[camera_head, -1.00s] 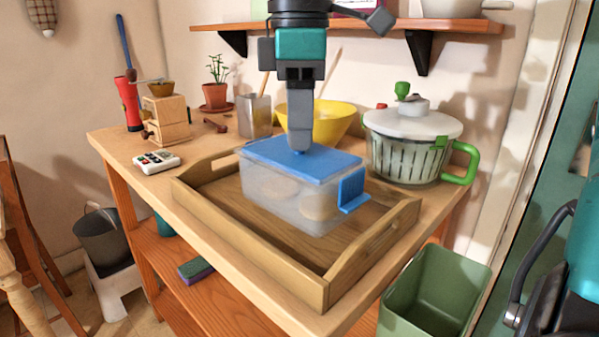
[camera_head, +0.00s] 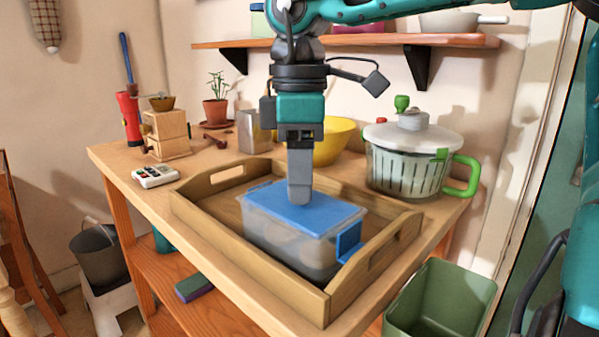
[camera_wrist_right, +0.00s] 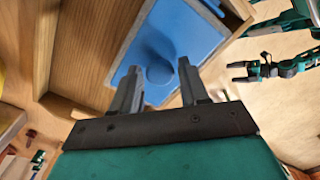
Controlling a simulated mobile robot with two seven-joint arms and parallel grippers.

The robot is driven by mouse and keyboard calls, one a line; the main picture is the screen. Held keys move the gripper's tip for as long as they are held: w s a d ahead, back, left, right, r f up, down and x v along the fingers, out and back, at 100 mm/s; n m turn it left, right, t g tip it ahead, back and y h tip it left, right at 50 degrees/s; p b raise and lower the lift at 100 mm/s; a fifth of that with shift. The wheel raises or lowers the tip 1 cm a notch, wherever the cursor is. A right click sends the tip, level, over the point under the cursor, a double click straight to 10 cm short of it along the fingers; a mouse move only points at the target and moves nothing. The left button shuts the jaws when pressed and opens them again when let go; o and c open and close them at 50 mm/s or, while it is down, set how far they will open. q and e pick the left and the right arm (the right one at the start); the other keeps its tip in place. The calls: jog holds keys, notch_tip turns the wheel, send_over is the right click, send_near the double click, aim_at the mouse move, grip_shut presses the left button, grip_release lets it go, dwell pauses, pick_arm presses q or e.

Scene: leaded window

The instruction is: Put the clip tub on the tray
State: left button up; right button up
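The clip tub (camera_head: 290,243) is a clear box with a blue lid and a blue side clip. It sits upright inside the wooden tray (camera_head: 243,262), towards its right part. In the right wrist view, the blue lid (camera_wrist_right: 195,35) has a round knob. My right gripper (camera_head: 299,200) points down over the lid's middle. In the right wrist view its fingers (camera_wrist_right: 158,68) stand apart on either side of the knob, with gaps. My left gripper (camera_wrist_right: 236,72) shows small at the right wrist view's upper right, fingers apart and empty. The tub's underside is hidden.
A salad spinner (camera_head: 405,165) stands behind the tray's right side and a yellow bowl (camera_head: 334,145) behind it. A calculator-like device (camera_head: 155,176) and a wooden grinder (camera_head: 166,135) are at left. A shelf (camera_head: 350,42) runs above. A green bin (camera_head: 440,300) is at front right.

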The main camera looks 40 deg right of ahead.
jog(key=shift+o, duration=1)
jog(key=shift+r, duration=0.2)
notch_tip(320, 180, up, 12)
jog(key=p, duration=0.4)
jog(key=shift+s+a+f, duration=0.1)
jog(key=shift+s, duration=0.05)
